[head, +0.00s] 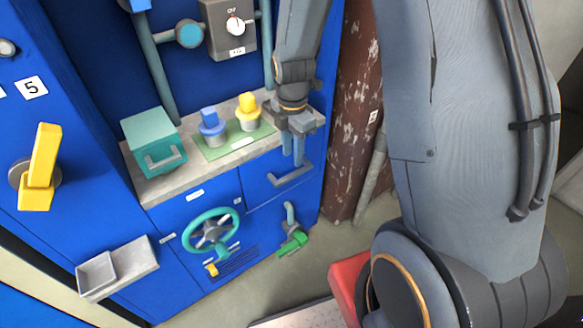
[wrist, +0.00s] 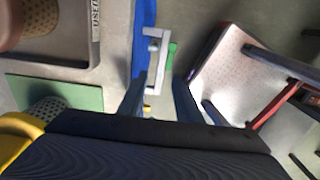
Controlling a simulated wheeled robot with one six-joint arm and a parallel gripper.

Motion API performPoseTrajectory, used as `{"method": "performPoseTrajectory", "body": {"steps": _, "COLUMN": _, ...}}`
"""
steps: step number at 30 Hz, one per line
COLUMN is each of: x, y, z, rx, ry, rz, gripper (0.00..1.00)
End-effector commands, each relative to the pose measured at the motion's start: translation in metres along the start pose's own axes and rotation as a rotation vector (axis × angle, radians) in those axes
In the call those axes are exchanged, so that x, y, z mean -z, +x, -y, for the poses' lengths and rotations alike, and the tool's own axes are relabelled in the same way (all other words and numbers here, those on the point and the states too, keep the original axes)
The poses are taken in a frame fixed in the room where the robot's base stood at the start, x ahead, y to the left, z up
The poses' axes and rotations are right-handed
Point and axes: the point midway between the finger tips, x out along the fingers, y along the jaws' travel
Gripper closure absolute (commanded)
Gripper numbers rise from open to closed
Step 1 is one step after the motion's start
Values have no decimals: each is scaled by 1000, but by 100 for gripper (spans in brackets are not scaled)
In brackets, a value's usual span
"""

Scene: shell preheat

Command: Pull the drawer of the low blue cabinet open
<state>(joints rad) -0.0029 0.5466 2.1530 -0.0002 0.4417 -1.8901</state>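The low blue cabinet (head: 180,222) has a grey countertop. Its drawer front (head: 258,182) is at the upper right, looks flush, and carries a grey bar handle (head: 290,175). The handle also shows in the wrist view (wrist: 164,62), beside the blue cabinet edge. My gripper (head: 292,158) points down just above the handle, at the front edge of the countertop. In the wrist view its two fingers (wrist: 160,94) are apart with nothing held. The handle shows between and beyond the fingertips; whether they touch it is unclear.
On the countertop are a teal box (head: 152,140) and a green mat (head: 218,149) with blue (head: 211,122) and yellow (head: 248,108) knobbed pieces. A teal handwheel (head: 211,232) and green-handled pipe (head: 293,243) are lower. A rusty column (head: 352,120) stands right.

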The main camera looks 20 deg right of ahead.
Motion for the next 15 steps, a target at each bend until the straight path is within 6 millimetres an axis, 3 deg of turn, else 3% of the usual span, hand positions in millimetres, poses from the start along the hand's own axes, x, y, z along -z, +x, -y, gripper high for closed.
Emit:
{"method": "performPoseTrajectory", "body": {"steps": 9, "x": -4, "y": 48, "z": 3, "rx": 3, "ry": 12, "rz": -1, "gripper": 69}}
{"method": "performPoseTrajectory", "body": {"steps": 15, "x": -3, "y": 67, "z": 2, "rx": 2, "ry": 10, "rz": -1, "gripper": 69}}
